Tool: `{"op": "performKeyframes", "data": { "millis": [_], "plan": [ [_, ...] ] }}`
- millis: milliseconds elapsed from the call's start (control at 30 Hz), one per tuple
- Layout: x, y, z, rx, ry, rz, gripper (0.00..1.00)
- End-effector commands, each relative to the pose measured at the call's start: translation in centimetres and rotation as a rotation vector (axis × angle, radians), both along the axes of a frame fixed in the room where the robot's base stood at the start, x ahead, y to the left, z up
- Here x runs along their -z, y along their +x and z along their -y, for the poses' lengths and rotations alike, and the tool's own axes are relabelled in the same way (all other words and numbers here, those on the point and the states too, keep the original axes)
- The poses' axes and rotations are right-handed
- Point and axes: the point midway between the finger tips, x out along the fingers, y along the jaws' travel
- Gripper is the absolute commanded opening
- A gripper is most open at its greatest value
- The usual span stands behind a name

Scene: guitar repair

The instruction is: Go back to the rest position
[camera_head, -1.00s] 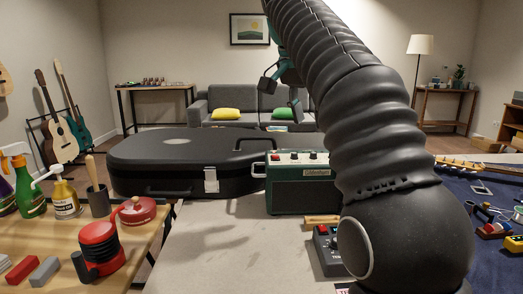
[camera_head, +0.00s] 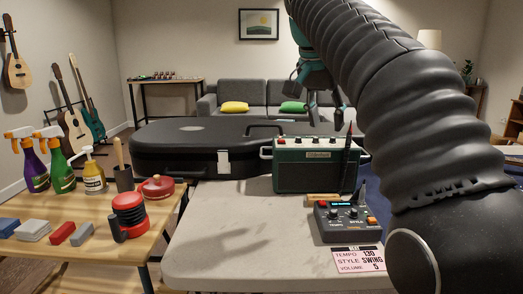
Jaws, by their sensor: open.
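My gripper (camera_head: 315,100), teal with dark fingers, hangs in the air at the upper middle, in front of the sofa and above the black guitar case. Its fingers are apart, and I see nothing between them. My thick black arm fills the right side and hides much of the workbench there. No marked rest position shows.
A green amplifier (camera_head: 300,170), a drum machine (camera_head: 346,222) and a pink settings card (camera_head: 360,259) are on the pale table (camera_head: 230,225). A black guitar case (camera_head: 180,150) lies behind. Spray bottles (camera_head: 60,170) and a red-and-black container (camera_head: 129,215) stand on the left wooden table (camera_head: 90,265).

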Motion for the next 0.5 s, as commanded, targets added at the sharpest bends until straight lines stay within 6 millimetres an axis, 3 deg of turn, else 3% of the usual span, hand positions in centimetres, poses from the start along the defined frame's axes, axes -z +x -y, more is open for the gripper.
{"op": "performKeyframes", "data": {
  "millis": [267,500],
  "plan": [
    [2.4,-3.3,1.0,-0.134,-0.002,-0.002,0.44],
    [7.3,-8.3,2.1,-0.306,-0.002,0.007,0.44]
  ]
}}
